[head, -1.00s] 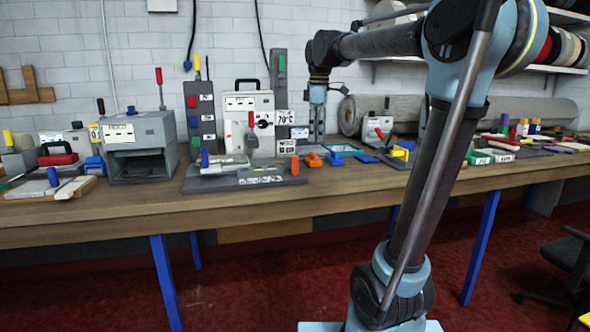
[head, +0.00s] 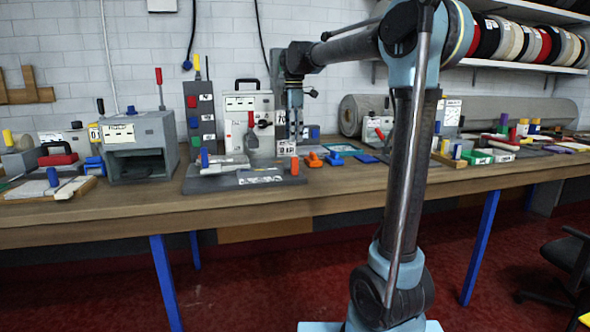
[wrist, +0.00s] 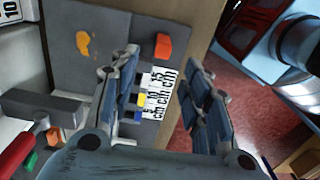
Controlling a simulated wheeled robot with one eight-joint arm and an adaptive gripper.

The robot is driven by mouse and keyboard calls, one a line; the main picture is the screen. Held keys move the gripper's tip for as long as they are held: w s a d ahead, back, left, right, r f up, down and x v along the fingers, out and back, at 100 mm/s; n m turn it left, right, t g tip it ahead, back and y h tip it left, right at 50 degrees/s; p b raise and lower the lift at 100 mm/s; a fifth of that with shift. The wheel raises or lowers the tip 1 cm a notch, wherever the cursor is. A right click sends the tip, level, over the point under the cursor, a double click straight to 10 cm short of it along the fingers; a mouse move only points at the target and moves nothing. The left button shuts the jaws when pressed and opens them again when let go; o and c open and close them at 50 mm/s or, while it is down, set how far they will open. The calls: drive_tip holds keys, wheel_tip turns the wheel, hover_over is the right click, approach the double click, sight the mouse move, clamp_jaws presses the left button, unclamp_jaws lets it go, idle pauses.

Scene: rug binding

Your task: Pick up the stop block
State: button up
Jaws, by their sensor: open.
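No block is clearly readable as the stop block. A small orange block (head: 295,165) stands at the right end of a grey base plate (head: 225,185) with a white printed label. An orange block also shows near the edge of a grey plate in the wrist view (wrist: 163,47). My gripper (head: 296,138) points down above and behind the right end of the base plate in the head view. In the wrist view its fingers (wrist: 168,100) are apart, with a printed scale strip (wrist: 160,92) visible beyond the gap. Nothing is held.
A white machine (head: 250,110) and a grey post with coloured buttons (head: 200,115) stand behind the plate. Orange and blue clamps (head: 333,158) lie to the right. A grey box machine (head: 140,145) stands left. The bench's front strip (head: 350,200) is clear.

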sight(295, 159)
drive_tip(key=shift+s+d+f, duration=0.1)
drive_tip(key=shift+d+f, duration=0.05)
drive_tip(key=shift+f, duration=4.95)
clamp_jaws()
